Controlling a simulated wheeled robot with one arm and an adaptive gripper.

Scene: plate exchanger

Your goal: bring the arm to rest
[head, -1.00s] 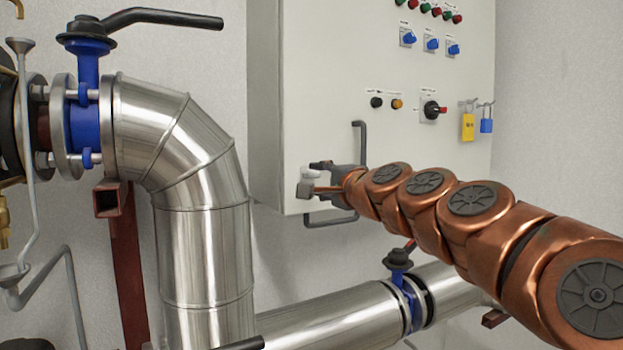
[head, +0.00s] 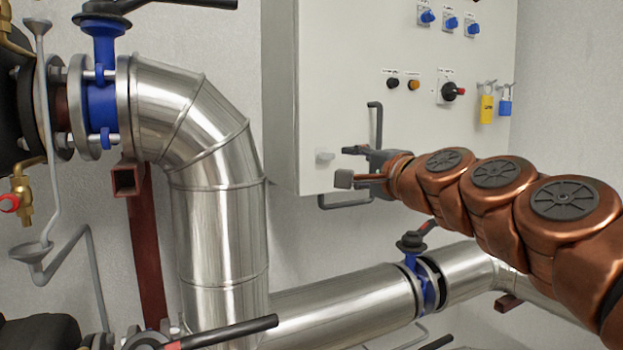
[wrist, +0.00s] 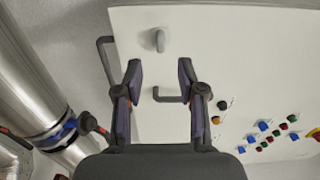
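My arm reaches in from the right in the head view, and my gripper (head: 345,166) is at its left end, in front of the lower part of the grey control cabinet (head: 340,60). In the wrist view the two fingers of my gripper (wrist: 160,75) stand apart with nothing between them. The cabinet's door handle (wrist: 170,95) shows beyond the gap, and a small light-grey latch (wrist: 157,40) lies past the fingertips. I cannot tell the exact distance to the door, but no contact shows.
A large silver pipe (head: 215,230) bends down left of my gripper. A lower pipe (head: 345,300) with a blue valve (head: 428,285) runs below my arm. A black valve lever (head: 220,333) juts out at the bottom.

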